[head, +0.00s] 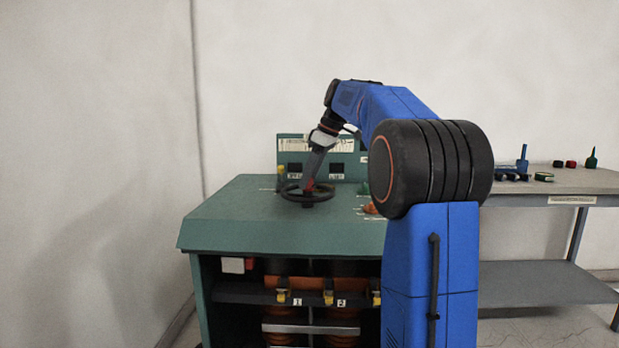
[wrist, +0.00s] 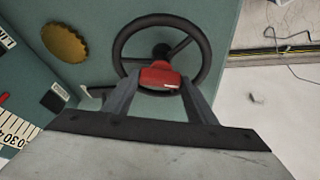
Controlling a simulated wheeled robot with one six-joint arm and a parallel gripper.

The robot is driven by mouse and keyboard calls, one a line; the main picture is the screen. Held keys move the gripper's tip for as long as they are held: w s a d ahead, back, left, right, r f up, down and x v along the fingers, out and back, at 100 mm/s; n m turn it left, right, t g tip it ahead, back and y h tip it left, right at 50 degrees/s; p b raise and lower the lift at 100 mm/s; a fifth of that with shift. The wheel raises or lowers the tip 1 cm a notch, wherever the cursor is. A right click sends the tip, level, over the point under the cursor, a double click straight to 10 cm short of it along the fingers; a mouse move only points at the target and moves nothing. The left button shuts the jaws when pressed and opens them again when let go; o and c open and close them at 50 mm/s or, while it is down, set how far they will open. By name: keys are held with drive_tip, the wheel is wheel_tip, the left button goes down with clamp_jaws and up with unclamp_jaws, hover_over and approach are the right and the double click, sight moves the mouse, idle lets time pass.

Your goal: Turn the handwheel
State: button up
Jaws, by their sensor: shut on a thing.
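The handwheel (head: 306,199) is a black spoked ring lying on the green cabinet top (head: 235,209). In the wrist view the handwheel (wrist: 161,50) shows its round rim, spokes and dark hub. A red piece (wrist: 160,76) sits at its near rim, between my fingers. My gripper (wrist: 158,84) is shut on this red part of the handwheel, one grey finger on each side. In the head view my gripper (head: 309,182) comes down steeply onto the wheel. The exact finger contact is partly hidden there.
A green upright panel (head: 345,150) stands behind the wheel. An orange-brown knob (head: 371,209) lies to its right, partly behind my arm. A grey shelf table (head: 575,181) with small tools stands at the right. The cabinet top left of the wheel is clear.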

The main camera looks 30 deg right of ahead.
drive_tip(key=shift+w+d+n+g+y, duration=0.1)
drive_tip(key=shift+n+g+y, duration=0.3)
drive_tip(key=shift+n, duration=1.1)
drive_tip(key=o, duration=1.5)
drive_tip(key=shift+r, duration=0.1)
